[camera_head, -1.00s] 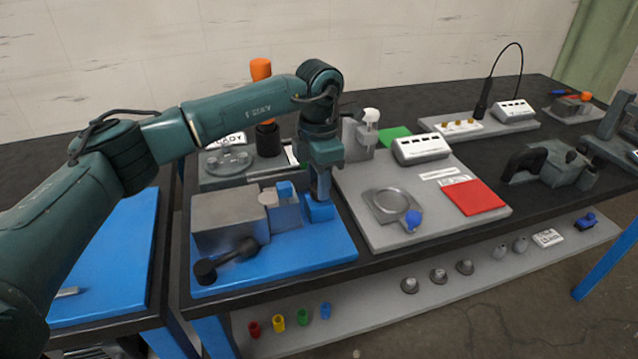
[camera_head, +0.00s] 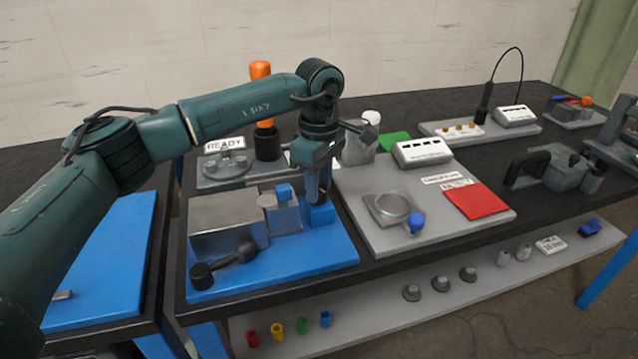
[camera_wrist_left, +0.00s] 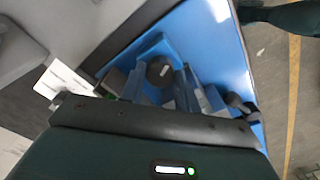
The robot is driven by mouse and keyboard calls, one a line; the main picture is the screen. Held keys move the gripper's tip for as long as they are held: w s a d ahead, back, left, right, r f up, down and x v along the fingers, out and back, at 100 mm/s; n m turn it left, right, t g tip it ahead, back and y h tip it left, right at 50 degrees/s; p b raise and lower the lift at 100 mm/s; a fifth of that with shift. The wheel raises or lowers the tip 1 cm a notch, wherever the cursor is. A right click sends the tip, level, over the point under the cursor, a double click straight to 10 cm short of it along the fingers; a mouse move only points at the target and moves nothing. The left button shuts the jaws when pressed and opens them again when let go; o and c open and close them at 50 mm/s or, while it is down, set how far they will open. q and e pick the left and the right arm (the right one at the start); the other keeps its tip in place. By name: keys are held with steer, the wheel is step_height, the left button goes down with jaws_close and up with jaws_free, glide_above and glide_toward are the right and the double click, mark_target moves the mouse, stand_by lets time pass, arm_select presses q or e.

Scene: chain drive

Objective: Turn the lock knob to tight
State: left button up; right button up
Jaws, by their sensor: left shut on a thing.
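The lock knob (camera_wrist_left: 158,72) is a round dark knob with a white pointer mark, seen in the left wrist view. It sits on a blue block (camera_head: 321,215) on the blue base plate (camera_head: 300,255). In the head view my gripper hides the knob. My left gripper (camera_head: 318,196) points straight down onto the block from above. In the left wrist view its two fingers (camera_wrist_left: 157,82) stand on either side of the knob, shut on it.
Left of the gripper on the blue plate are a grey block (camera_head: 224,228) and a black crank handle (camera_head: 226,264). A grey board (camera_head: 395,232) with a round ring and a red pad (camera_head: 478,201) lies to the right. An orange-topped post (camera_head: 261,70) stands behind.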

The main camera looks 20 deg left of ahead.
arm_select(q)
steer(key=m, duration=0.5)
steer(key=shift+r, duration=0.1)
stand_by(0.7)
steer(key=o, duration=1)
steer(key=shift+c, duration=0.2)
step_height(320, 180, up, 13)
